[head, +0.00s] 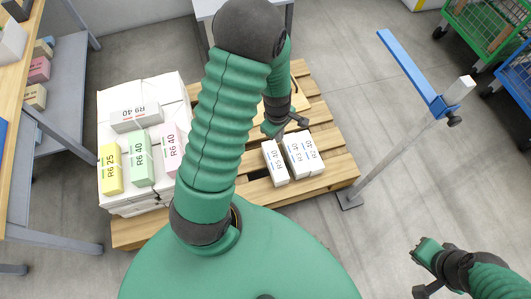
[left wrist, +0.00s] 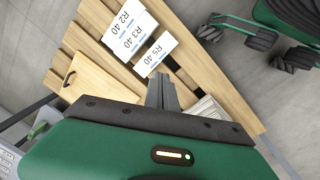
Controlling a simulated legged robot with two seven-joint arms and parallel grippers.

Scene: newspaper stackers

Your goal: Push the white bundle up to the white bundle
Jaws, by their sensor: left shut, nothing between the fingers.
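Three white bundles lie on the wooden pallet (head: 340,170). The left white bundle (head: 274,162) has a narrow gap to a close pair, the middle white bundle (head: 294,155) and the right white bundle (head: 312,150). In the left wrist view the nearest bundle (left wrist: 157,53) reads R5 40, with the R3 40 bundle (left wrist: 126,40) and the R2 40 bundle (left wrist: 131,16) behind it. My left gripper (head: 302,121) is shut and empty, just beyond the bundles' far ends; its fingers (left wrist: 160,88) point toward the R5 40 bundle. My right gripper (head: 424,290) is off the pallet; its finger state is unclear.
A white stack (head: 112,200) with yellow, green, pink and grey bundles stands on the pallet's left. A blue-topped post (head: 405,70) stands to the right. Wheeled crates (head: 480,30) are at the upper right. A wooden board (left wrist: 95,78) lies beside the bundles.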

